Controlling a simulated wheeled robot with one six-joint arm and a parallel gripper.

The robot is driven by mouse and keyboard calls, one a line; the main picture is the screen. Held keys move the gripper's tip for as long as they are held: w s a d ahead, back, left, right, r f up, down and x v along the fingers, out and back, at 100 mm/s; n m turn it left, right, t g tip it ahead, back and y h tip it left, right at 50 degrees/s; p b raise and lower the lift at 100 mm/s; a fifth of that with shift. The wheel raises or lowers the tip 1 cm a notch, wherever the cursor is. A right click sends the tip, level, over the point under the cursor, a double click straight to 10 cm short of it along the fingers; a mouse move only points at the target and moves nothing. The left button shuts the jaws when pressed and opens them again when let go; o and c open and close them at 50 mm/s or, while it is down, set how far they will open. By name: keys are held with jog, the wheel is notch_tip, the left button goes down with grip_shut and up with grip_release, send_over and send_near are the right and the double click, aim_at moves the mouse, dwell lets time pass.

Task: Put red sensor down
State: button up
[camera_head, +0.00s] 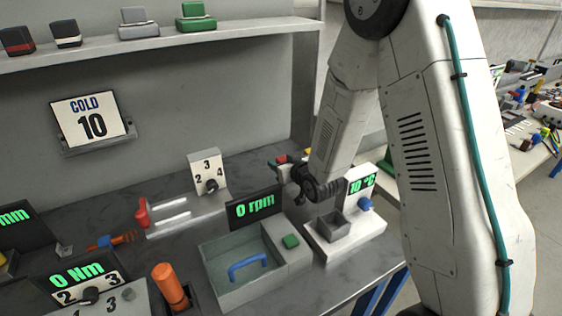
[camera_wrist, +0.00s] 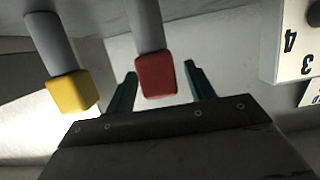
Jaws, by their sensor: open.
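The red sensor (camera_wrist: 157,75), a red block on a grey rod, lies between the two green fingers of my gripper (camera_wrist: 160,78) in the wrist view. The fingers stand apart with a gap visible on each side of the red block. A yellow sensor (camera_wrist: 72,92) on a similar grey rod is to the left, outside the fingers. My fingers are largely hidden there.
A station with a "10 °C" display (camera_head: 362,182) and a grey cup (camera_head: 333,227) stands just right of my wrist. An open-topped box with a blue handle (camera_head: 249,267) and a "0 rpm" display (camera_head: 255,207) are to the left. A shelf (camera_head: 250,32) runs above.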

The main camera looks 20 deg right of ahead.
jog(key=s+d+r+m+g+h, duration=0.1)
jog(key=s+d+r+g+h, duration=0.15)
jog(key=s+r, duration=0.45)
jog(key=s+d+r+g+h, duration=0.15)
jog(key=s+r+g, duration=0.3)
jog(key=s, duration=0.45)
jog(key=s+r+g, duration=0.3)
jog(key=s+r, duration=0.1)
jog(key=s, duration=0.8)
jog(key=s+r+m+g+y, duration=0.1)
jog(key=s+r+g, duration=0.2)
jog(key=s, duration=0.9)
notch_tip(320, 180, up, 2)
jog(key=shift+d, duration=0.15)
jog(key=shift+s, duration=0.1)
jog(key=shift+c, duration=0.2)
